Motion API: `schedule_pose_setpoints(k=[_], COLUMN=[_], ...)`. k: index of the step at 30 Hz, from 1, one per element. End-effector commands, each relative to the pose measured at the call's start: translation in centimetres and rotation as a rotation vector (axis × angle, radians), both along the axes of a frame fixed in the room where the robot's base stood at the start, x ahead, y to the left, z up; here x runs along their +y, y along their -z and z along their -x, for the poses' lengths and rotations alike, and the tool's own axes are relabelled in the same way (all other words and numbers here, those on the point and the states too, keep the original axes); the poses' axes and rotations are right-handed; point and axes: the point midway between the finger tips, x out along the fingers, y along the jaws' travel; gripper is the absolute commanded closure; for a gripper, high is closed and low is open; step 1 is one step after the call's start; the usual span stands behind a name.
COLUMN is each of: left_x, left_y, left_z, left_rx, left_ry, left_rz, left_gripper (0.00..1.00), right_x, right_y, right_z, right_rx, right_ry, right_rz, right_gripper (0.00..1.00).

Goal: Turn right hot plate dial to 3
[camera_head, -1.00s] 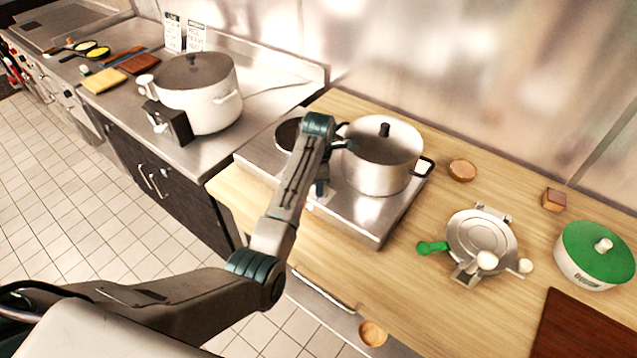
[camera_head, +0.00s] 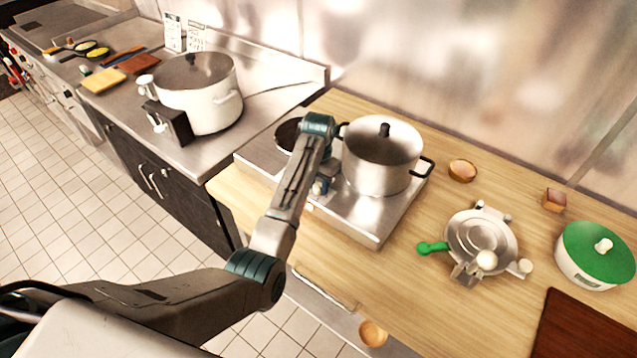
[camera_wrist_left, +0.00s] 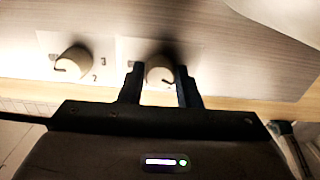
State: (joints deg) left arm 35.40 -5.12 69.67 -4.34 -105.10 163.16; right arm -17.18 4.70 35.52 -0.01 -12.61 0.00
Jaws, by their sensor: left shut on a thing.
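The steel hot plate (camera_head: 362,222) stands on the wooden counter, with a steel pot (camera_head: 383,165) on its right burner. In the left wrist view two pale round dials show on its front face. The right dial (camera_wrist_left: 160,72) sits between the fingers of my left gripper (camera_wrist_left: 158,80), which is shut on it. The left dial (camera_wrist_left: 73,62) is free, to the left of the fingers. In the head view my left gripper (camera_head: 321,186) is at the hot plate's front edge, and the arm hides part of it. The right dial's setting cannot be read.
The bare left burner (camera_head: 288,134) is partly behind my arm. A large white pot (camera_head: 200,95) stands on the steel counter at left.

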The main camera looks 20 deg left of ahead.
Motion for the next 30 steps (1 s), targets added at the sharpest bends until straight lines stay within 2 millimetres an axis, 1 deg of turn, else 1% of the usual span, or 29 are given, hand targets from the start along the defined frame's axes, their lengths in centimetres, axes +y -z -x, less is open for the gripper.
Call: schedule_pose_setpoints(k=[9, 23, 24, 26, 27, 30], left_x=[0.02, 0.01, 0.01, 0.01, 0.00, 0.00], left_y=[0.05, 0.08, 0.08, 0.08, 0.07, 0.06], left_z=[0.03, 0.05, 0.05, 0.05, 0.04, 0.03], left_rx=[0.001, 0.002, 0.002, 0.002, 0.002, 0.001], left_ry=[-0.098, -0.112, -0.112, -0.112, -0.112, -0.111], left_rz=[0.000, -0.001, -0.001, -0.001, -0.001, 0.000], left_gripper=[0.92, 0.92, 0.68, 0.56, 0.48, 0.48], right_x=[0.02, 0.36, 0.38, 0.40, 0.40, 0.39], right_y=[0.00, 0.03, 0.03, 0.03, 0.03, 0.03], right_z=[0.01, 0.03, 0.02, 0.02, 0.02, 0.02], right_rx=[0.000, 0.000, 0.000, 0.000, 0.000, 0.000], right_ry=[0.000, 0.002, 0.002, 0.002, 0.002, 0.002], right_rz=[0.000, -0.004, -0.004, -0.004, -0.004, -0.004], right_gripper=[1.00, 1.00, 1.00, 1.00, 1.00, 1.00])
